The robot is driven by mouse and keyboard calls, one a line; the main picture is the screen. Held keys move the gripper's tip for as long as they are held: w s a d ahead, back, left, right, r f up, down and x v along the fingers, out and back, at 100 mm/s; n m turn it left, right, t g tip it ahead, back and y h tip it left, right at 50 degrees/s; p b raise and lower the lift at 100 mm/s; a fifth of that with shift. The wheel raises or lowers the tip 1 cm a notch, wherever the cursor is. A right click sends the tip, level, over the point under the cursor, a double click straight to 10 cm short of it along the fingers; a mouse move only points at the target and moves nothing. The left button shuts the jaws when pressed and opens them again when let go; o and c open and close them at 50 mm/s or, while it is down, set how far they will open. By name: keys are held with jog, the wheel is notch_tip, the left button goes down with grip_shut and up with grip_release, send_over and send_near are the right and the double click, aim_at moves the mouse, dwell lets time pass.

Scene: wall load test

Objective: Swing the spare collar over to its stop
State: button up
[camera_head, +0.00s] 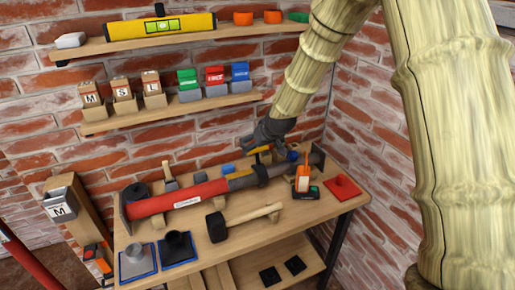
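A red pipe (180,198) with a white label lies across the workbench between two dark end plates. Right of the red part are a yellow and grey section (241,180) and a dark ring-shaped collar (261,173) around the pipe. I cannot tell for sure which piece is the spare collar, and no stop is clearly visible. My gripper (266,150) is above and behind the pipe, close to the dark collar. A small yellow part shows at its fingers. The view is too small to tell whether the fingers are open or touch anything.
A hammer (240,222) lies in front of the pipe. An orange and white tool (302,178) and a red pad (342,187) are at the bench's right. Two blue-edged pads (177,262) hold grey and black parts at front left. Wall shelves (170,112) hang above.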

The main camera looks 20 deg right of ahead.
jog(key=v, duration=0.6)
jog(key=shift+s+r, duration=0.15)
jog(key=shift+r, duration=0.2)
